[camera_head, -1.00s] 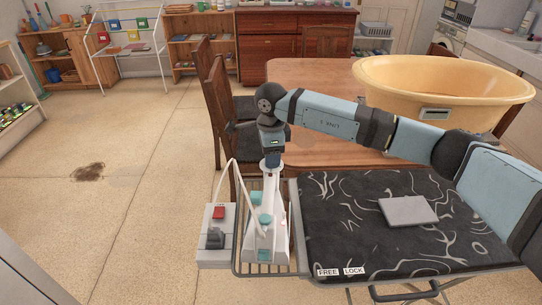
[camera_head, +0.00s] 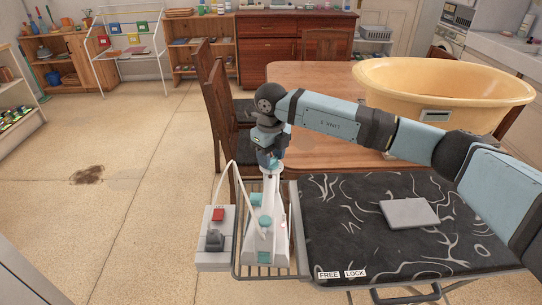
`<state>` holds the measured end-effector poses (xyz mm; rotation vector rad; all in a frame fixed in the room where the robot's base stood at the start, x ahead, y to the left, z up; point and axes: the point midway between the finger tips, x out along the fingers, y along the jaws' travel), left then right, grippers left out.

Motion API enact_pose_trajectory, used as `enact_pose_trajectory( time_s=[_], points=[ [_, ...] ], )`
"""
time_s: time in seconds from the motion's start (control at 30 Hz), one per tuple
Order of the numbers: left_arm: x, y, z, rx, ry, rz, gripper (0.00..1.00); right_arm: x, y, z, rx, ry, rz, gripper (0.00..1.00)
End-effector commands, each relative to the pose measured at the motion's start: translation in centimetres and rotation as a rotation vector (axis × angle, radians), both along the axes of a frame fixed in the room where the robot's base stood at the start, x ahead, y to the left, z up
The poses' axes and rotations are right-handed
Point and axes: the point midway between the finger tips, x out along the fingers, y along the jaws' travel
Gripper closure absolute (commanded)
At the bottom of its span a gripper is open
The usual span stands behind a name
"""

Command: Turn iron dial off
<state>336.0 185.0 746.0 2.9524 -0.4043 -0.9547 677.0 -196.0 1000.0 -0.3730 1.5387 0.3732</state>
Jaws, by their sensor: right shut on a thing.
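The iron (camera_head: 281,229) stands in the wire rack (camera_head: 236,257) at the left end of the ironing board. It is white with teal parts, and a teal dial (camera_head: 265,221) shows on it. My right gripper (camera_head: 271,165) points down at the top of the iron. It is shut on a small part there, and the fingers hide most of that part, so I cannot tell for certain that it is the dial. My left gripper is not in view.
The dark patterned ironing board (camera_head: 350,230) carries a grey flat piece (camera_head: 409,212). A grey box with a red switch (camera_head: 218,214) sits left of the rack. Behind are a wooden table (camera_head: 310,77), a yellow tub (camera_head: 440,85) and a chair (camera_head: 220,120).

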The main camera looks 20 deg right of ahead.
Motion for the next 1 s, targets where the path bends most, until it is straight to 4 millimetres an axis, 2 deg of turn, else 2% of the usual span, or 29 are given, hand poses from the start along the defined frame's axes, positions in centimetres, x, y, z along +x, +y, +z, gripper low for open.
enact_pose_trajectory(
  time_s=[1.0],
  points=[
    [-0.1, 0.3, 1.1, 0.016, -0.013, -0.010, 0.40, 0.0, -0.1, 0.1, 0.001, 0.001, -0.964, 0.79]
  ],
)
